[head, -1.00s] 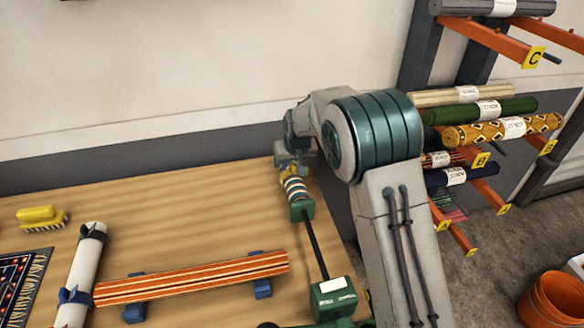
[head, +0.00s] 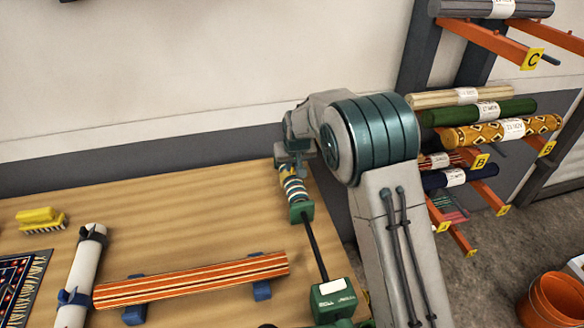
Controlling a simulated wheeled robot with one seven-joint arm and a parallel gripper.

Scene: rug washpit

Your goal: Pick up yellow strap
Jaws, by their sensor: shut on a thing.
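My gripper (head: 291,160) is at the far right part of the wooden table, pointing down at the top of a small banded coil. It is shut on the yellow strap (head: 287,172), which shows as a small yellow piece just under the jaws. The jaw tips are small in the picture and partly hidden by my wrist. The coil below, with white and teal bands (head: 294,188), sits against a green block (head: 301,211) on a dark rod. I cannot tell whether the strap is clear of the coil.
A green box (head: 333,300) stands at the rod's near end. An orange striped roll (head: 190,279) lies on blue supports. A white roll (head: 82,270), a yellow brush (head: 40,217) and a patterned rug (head: 22,282) lie left. A rack of rolled rugs (head: 502,131) stands right. The table's middle is clear.

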